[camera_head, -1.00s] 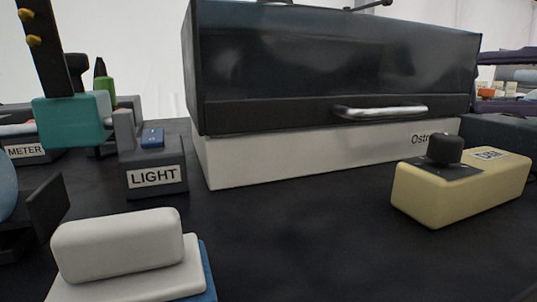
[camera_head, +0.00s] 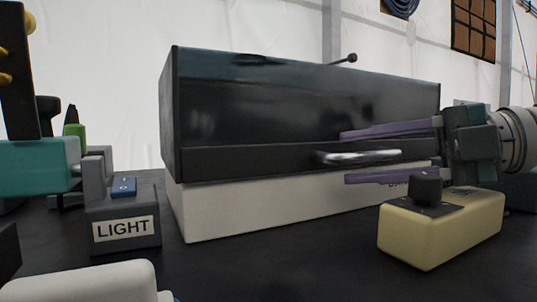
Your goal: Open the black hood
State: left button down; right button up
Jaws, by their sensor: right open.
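The black hood (camera_head: 270,105) is closed on its white base (camera_head: 240,208). A silver bar handle (camera_head: 358,157) sits on the lower front edge of the hood. My right gripper (camera_head: 345,157) comes in from the right with two long purple fingers. It is open, one finger above the handle and one below it in the picture. The handle shows between the fingers; I cannot tell whether they touch it. My left gripper is not in view.
A yellow box with a black knob (camera_head: 440,228) stands at front right, below my right gripper. A grey box labelled LIGHT (camera_head: 123,228) stands at left, near a teal object (camera_head: 40,167). A white rounded block (camera_head: 85,283) is at front left. Dark tabletop between is clear.

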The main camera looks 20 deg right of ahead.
jog(key=shift+c, duration=0.2)
grip_shut()
dwell(1.1)
